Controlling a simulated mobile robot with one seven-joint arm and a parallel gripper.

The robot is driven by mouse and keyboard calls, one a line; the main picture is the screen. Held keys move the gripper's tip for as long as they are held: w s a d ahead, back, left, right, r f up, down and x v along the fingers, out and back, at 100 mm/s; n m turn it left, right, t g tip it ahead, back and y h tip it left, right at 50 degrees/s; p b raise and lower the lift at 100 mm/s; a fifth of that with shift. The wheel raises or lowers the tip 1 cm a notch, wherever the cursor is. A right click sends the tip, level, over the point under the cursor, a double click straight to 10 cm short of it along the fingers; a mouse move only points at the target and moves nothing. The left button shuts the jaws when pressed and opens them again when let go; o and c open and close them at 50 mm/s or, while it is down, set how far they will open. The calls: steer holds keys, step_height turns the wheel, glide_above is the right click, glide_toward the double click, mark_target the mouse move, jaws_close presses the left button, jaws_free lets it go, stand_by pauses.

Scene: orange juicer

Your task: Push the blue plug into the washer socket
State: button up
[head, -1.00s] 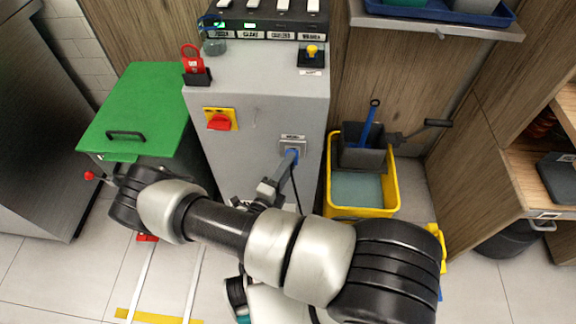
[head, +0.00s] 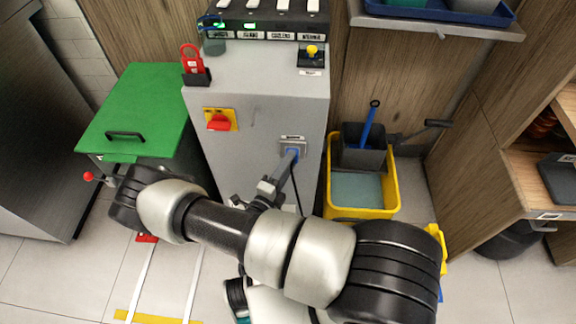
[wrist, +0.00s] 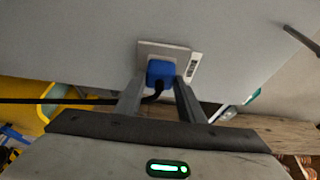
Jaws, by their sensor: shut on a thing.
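The blue plug (wrist: 160,73) sits between the two fingers of my gripper (wrist: 159,88) in the wrist view, and the fingers are shut on it. The plug is up against the grey socket plate (wrist: 144,50) on the front of the grey cabinet. In the head view the socket plate (head: 302,147) and a bit of the blue plug (head: 293,152) show at the tip of my gripper (head: 289,160). A black cord (wrist: 158,93) leaves the plug. The plug's front face is hidden, so how deep it sits cannot be told.
A red rotary switch (head: 219,122) is left of the socket on the cabinet (head: 260,90). A green-lidded bin (head: 140,100) stands at left. A yellow mop bucket (head: 391,190) stands close at right. A charger rack (head: 265,20) and red padlock (head: 192,60) sit on top.

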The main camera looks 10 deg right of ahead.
steer(key=o, duration=1.1)
steer(key=shift+c, duration=0.2)
steer(key=shift+a, duration=0.1)
steer(key=p+v, duration=0.1)
steer(key=v, duration=1.6)
steer(key=shift+s, duration=0.2)
